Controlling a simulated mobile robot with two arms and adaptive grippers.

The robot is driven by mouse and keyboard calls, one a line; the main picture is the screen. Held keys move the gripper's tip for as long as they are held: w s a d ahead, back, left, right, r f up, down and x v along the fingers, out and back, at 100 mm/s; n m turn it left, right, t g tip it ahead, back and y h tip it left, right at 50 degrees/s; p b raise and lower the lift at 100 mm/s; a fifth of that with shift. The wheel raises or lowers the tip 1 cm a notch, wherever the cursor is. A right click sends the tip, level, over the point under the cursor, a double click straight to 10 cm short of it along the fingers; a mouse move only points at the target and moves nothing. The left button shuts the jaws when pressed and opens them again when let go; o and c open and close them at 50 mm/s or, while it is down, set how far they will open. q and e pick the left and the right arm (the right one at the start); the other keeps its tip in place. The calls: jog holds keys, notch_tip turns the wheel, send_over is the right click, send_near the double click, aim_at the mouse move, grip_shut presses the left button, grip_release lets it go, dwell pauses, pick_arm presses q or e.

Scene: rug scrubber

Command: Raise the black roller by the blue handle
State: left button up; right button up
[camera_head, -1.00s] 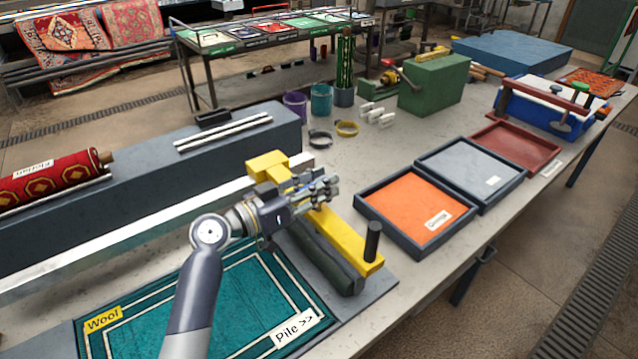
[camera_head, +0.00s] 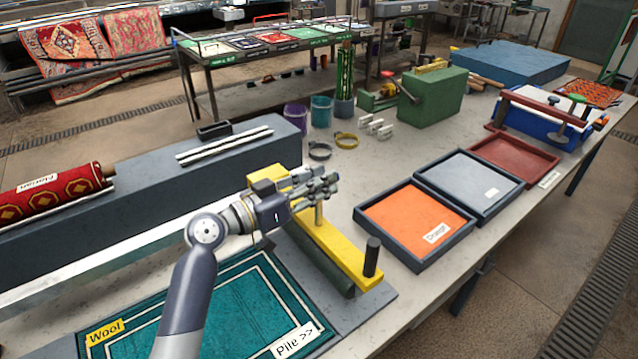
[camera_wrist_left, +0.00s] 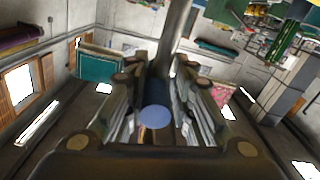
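The black roller (camera_head: 335,272) is a dark cylinder under the yellow arm (camera_head: 345,252), above the grey board (camera_head: 372,300) by the teal rug (camera_head: 215,318). My right gripper is not in view.
A black post (camera_head: 372,257) stands at the yellow arm's near end. An orange tray (camera_head: 415,222), a grey tray (camera_head: 468,178) and a red tray (camera_head: 515,157) lie to the right. A long grey block (camera_head: 150,185) stands left. Bare table lies between the yellow arm and the trays.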

pick_arm(q)
jog(key=shift+d+r, duration=0.1)
jog(key=shift+r, duration=0.3)
jog(key=shift+s, duration=0.2)
jog(key=shift+s+a+f, duration=0.15)
jog(key=shift+a+f, duration=0.05)
jog(key=shift+a, duration=0.15)
jog(key=v, duration=1.1)
jog(key=shift+s+r, duration=0.15)
jog(key=shift+r, duration=0.05)
